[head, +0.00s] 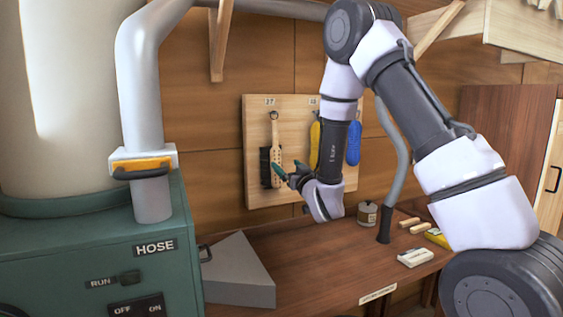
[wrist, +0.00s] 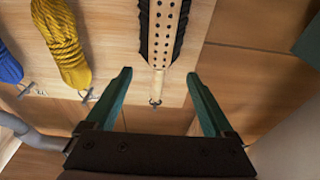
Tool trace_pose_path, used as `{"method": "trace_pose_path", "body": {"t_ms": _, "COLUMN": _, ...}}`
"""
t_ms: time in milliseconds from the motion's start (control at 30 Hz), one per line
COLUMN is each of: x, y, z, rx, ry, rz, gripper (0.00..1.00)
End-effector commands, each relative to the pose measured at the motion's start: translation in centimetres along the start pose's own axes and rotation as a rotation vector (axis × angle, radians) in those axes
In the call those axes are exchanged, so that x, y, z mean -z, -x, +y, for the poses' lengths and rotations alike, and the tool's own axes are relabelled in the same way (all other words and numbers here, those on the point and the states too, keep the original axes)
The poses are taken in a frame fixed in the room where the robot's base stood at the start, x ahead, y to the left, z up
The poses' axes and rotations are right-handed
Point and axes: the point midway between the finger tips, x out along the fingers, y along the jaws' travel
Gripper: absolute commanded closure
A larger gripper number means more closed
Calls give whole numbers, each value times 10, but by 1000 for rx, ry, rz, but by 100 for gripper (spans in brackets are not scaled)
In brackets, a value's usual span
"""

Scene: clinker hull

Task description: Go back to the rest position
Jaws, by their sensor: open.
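My gripper (head: 282,173) is open and empty in front of the wooden peg board (head: 256,110) in the head view. In the wrist view my gripper's two green fingers (wrist: 158,100) stand wide apart with nothing between them. A brush with a wooden handle and dark bristles (head: 275,150) hangs on the board under the number 17, close to the fingertips. It also shows in the wrist view (wrist: 166,25), beyond the fingers, with its hook just ahead of the gap. Part of the board is hidden behind my arm.
A yellow rope (head: 315,145) and a blue rope (head: 353,143) hang beside my arm. Below is a wooden bench (head: 325,265) with a tin (head: 367,213), a white block (head: 416,257) and a grey wedge (head: 238,265). A green machine (head: 90,255) with a pipe stands left. A shelf is upper right.

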Motion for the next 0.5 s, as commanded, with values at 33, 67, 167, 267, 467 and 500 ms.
{"method": "trace_pose_path", "body": {"t_ms": 33, "x": 0, "y": 6, "z": 0, "rx": 0, "ry": 0, "rz": -1, "gripper": 13}}
{"method": "trace_pose_path", "body": {"t_ms": 67, "x": 0, "y": 10, "z": 1, "rx": -1, "ry": -1, "rz": -2, "gripper": 13}}
{"method": "trace_pose_path", "body": {"t_ms": 167, "x": 2, "y": 15, "z": 2, "rx": -6, "ry": -4, "rz": -2, "gripper": 13}}
{"method": "trace_pose_path", "body": {"t_ms": 267, "x": 13, "y": 15, "z": 14, "rx": -39, "ry": -25, "rz": -17, "gripper": 13}}
{"method": "trace_pose_path", "body": {"t_ms": 467, "x": 60, "y": 17, "z": 68, "rx": -192, "ry": -142, "rz": -127, "gripper": 13}}
{"method": "trace_pose_path", "body": {"t_ms": 500, "x": 69, "y": 21, "z": 79, "rx": -223, "ry": -169, "rz": -160, "gripper": 13}}
